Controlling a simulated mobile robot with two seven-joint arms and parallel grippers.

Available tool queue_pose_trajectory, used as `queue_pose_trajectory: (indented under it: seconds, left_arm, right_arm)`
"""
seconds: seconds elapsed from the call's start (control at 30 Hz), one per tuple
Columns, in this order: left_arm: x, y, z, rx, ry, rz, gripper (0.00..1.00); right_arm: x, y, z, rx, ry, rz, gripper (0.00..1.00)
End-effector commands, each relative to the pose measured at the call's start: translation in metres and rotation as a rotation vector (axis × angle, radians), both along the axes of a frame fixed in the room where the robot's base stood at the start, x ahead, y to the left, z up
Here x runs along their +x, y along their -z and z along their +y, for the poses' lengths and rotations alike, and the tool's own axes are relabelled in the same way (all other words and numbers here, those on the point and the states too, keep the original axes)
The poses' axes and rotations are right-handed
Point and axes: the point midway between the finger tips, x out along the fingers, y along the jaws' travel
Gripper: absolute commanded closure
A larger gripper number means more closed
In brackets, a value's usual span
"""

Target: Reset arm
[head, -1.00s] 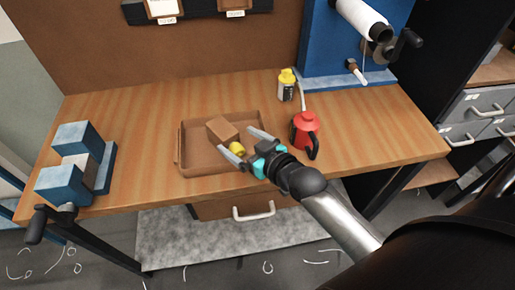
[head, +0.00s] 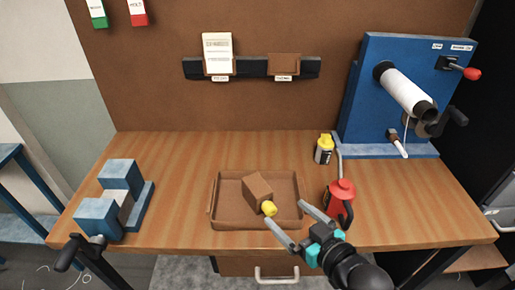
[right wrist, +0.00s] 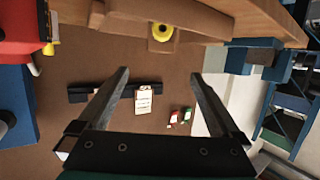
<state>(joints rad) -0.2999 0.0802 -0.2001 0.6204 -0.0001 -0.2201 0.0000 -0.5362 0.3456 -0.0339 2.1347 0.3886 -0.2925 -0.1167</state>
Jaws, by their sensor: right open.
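My right gripper (head: 287,213) is open, with its two grey fingers spread and nothing between them. In the head view it comes in from the lower right, its fingertips at the front right corner of the brown tray (head: 228,224). A brown block (head: 257,187) with a yellow round part (head: 269,208) at its front end lies in the tray, just beyond the fingertips in the picture. In the right wrist view the open fingers (right wrist: 160,73) point toward the wall board, and the yellow part (right wrist: 161,32) shows above them. My left gripper is not in view.
A red oil can (head: 341,191) stands right of the tray, close to the gripper. Behind it are a yellow-capped bottle (head: 324,149) and a blue machine (head: 378,58) with a white roll. A blue vise (head: 122,190) sits at the left. The bench (head: 180,155) is clear behind the tray.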

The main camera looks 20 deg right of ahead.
Motion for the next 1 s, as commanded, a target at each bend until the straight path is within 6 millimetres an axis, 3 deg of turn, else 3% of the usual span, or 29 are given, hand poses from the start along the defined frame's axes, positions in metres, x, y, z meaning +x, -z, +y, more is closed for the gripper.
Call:
queue_pose_trajectory:
  seconds: [0.17, 0.37, 0.7, 1.0]
  left_arm:
    - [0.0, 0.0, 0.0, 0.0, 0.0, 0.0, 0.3]
    - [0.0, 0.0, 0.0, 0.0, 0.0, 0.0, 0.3]
    - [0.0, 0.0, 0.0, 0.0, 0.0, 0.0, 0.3]
    - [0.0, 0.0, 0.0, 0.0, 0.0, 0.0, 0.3]
  right_arm:
    - [-0.002, 0.003, 0.003, -0.006, -0.004, 0.023, 0.0]
    - [-0.022, 0.025, 0.019, -0.049, -0.024, 0.203, 0.0]
    - [-0.09, 0.056, 0.028, -0.163, 0.008, 0.63, 0.0]
    - [-0.145, 0.059, 0.021, -0.217, 0.074, 0.893, 0.0]
